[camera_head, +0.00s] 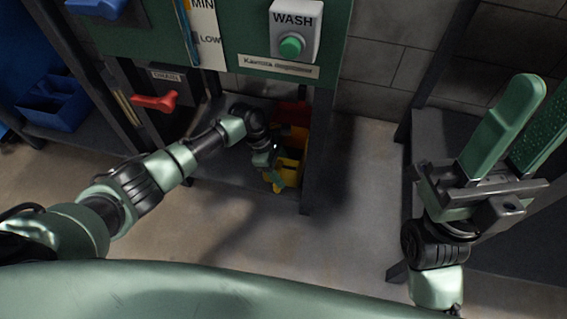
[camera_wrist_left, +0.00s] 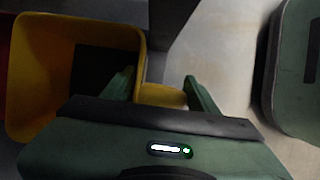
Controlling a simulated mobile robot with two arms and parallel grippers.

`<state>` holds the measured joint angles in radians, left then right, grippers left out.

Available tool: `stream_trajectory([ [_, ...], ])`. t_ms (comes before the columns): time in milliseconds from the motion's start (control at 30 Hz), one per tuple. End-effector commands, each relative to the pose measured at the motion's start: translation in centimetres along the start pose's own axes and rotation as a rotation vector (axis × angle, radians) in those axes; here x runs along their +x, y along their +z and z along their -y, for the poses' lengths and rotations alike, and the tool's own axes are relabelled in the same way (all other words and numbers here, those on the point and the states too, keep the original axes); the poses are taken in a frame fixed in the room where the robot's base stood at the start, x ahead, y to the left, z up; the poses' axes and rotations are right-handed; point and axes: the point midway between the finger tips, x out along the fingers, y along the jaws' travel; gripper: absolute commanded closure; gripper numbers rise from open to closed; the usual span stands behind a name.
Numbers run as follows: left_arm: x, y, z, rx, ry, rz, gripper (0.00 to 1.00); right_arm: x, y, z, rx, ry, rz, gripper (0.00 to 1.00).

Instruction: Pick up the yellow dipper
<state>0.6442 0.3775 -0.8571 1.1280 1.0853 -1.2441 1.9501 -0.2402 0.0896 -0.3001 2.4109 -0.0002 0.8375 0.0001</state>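The yellow dipper (camera_head: 292,140) is low under the green panel, partly hidden behind my left gripper (camera_head: 277,180). In the left wrist view an open, hollow yellow body (camera_wrist_left: 38,75) fills the left side. A smaller yellow piece (camera_wrist_left: 160,95) shows between the fingers of my left gripper (camera_wrist_left: 159,76). Whether it belongs to the same body I cannot tell. My right gripper (camera_head: 545,95) is raised at the right, fingers apart and empty.
A dark post (camera_head: 319,150) stands just right of the dipper. Something red (camera_head: 293,112) is behind it. A blue bin (camera_head: 55,103) sits at the left. Open floor (camera_head: 345,225) lies in front.

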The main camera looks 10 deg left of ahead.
Motion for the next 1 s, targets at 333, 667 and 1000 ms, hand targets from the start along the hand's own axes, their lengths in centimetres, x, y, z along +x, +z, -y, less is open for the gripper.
stream_trajectory([
  [333,-0.3,0.2,-0.3,0.004,0.009,0.003,1.0,0.0,0.0,0.0,0.0,0.0,0.0,0.64],
  [667,-1.1,0.5,-0.3,0.004,0.008,0.003,1.0,0.6,-0.3,0.0,0.001,0.002,-0.003,0.64],
  [1000,-3.7,1.7,-0.3,0.004,0.009,0.005,1.0,0.3,-0.6,-0.1,0.007,0.023,0.058,0.64],
])
